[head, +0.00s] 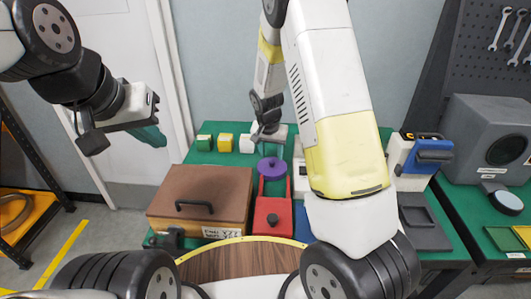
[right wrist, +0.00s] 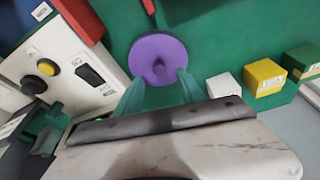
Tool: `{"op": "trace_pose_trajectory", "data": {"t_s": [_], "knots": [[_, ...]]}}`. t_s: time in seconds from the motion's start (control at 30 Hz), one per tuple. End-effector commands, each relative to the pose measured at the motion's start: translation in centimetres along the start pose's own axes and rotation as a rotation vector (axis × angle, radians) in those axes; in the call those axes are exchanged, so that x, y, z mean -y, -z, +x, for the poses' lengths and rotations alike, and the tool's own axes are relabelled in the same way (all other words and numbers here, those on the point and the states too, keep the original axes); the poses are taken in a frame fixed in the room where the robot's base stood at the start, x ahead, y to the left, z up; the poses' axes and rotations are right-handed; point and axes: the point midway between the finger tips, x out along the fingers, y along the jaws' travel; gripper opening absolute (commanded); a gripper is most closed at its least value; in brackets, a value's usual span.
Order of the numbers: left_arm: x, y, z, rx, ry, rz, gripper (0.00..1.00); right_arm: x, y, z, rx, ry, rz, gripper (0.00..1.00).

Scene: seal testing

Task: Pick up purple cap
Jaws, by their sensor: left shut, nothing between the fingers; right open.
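The purple cap (head: 272,167) is a round disc with a small knob on top, at the back end of the red fixture in the head view. It also shows in the right wrist view (right wrist: 172,56), just beyond my right fingertips. My right gripper (right wrist: 158,80) is open, with its two teal fingers spread at the cap's near edge. In the head view my right gripper (head: 272,150) hangs just behind the cap. Whether the fingers touch the cap I cannot tell. My left gripper (head: 155,137) is shut and empty, raised at the left, far from the cap.
The red fixture (head: 272,217) stands in front of the cap on the green table. A brown box (head: 205,192) with a black handle is to its left. Green, yellow (right wrist: 264,76) and white (right wrist: 224,85) blocks stand nearby. A white control panel (right wrist: 80,65) stands close to my right gripper.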

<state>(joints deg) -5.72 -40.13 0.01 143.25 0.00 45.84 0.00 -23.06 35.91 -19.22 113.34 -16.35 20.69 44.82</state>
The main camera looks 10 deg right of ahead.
Motion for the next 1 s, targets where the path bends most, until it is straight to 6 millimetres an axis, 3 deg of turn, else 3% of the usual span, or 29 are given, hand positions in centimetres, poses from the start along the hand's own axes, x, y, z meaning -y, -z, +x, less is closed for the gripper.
{"op": "trace_pose_trajectory", "data": {"t_s": [0.2, 0.53, 0.77, 1.0], "knots": [[0.0, 0.0, 0.0, 0.0, 0.0, 0.0, 0.0, -0.1, -0.2, 3.4, 0.002, -0.002, 0.0, 0.47], [0.0, 0.0, 0.0, 0.0, 0.0, 0.0, 0.0, 0.0, -0.1, 4.1, 0.0, 0.0, -0.001, 0.47], [0.0, 0.0, 0.0, 0.0, 0.0, 0.0, 0.0, 0.0, -0.1, 4.0, 0.0, 0.0, -0.001, 0.01], [0.0, 0.0, 0.0, 0.0, 0.0, 0.0, 0.0, 0.0, -0.1, 4.0, 0.0, 0.0, -0.001, 0.0]]}}
